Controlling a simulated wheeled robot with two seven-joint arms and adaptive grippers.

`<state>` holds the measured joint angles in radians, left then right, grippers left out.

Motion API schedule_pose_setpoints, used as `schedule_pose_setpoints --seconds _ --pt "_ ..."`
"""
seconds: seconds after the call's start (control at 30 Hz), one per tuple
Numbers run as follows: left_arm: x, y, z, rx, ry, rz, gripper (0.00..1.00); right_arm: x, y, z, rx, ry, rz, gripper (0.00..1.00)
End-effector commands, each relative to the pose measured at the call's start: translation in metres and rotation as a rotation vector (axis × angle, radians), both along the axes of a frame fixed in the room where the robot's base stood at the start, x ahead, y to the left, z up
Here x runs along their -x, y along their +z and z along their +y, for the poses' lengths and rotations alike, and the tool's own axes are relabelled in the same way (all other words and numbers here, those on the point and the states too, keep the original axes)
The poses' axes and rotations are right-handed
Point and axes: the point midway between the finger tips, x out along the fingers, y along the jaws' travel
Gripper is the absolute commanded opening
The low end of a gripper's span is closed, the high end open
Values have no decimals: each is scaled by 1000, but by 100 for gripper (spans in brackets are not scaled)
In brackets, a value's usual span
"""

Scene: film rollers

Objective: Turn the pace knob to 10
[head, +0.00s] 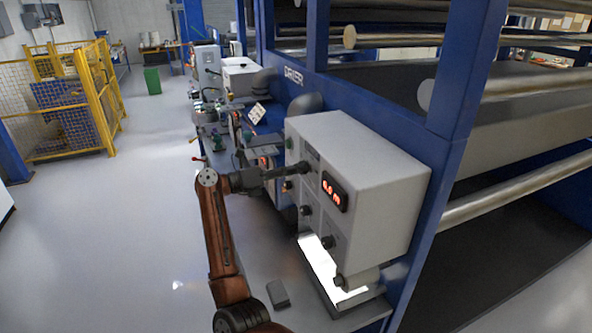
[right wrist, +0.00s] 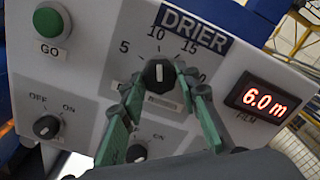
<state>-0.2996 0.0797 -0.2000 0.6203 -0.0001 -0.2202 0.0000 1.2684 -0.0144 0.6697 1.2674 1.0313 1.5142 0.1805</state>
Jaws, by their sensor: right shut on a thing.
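The pace knob (right wrist: 158,73) is a black dial with a white pointer line on the grey drier panel. Its printed scale runs from 5 through 10 and 15 to 20. The white line stands nearly upright in the right wrist view, roughly toward the 10. My right gripper (right wrist: 161,82) has its green fingers on both sides of the knob, shut on it. In the head view my right gripper (head: 305,167) reaches the panel's left side and hides the knob. My left gripper is not in view.
The red display (right wrist: 265,95) reads 6.0 m, right of the knob. A green GO button (right wrist: 48,22) and an OFF/ON switch (right wrist: 46,126) sit to the left. The grey control box (head: 375,175) is fixed to the blue drier frame (head: 455,110), with metal rollers (head: 510,80) behind.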

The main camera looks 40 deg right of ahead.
Motion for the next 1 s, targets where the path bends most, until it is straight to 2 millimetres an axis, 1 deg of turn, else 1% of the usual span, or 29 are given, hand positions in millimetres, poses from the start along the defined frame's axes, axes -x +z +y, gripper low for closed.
schedule_pose_setpoints --seconds 0.03,0.2,0.3,0.53,0.63,0.77,1.0 --pt "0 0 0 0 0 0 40 -1 2 0 4 4 -1 30" --pt "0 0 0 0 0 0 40 -1 1 0 4 2 -1 42" --pt "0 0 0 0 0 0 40 0 1 0 3 2 0 47" --pt "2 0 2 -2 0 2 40 0 1 0 1 1 -1 47" --pt "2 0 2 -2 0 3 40 -2 0 5 1 2 -1 47" --pt "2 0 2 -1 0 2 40 -8 1 21 1 4 -1 47" --pt "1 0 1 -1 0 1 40 -23 1 69 2 5 1 47"
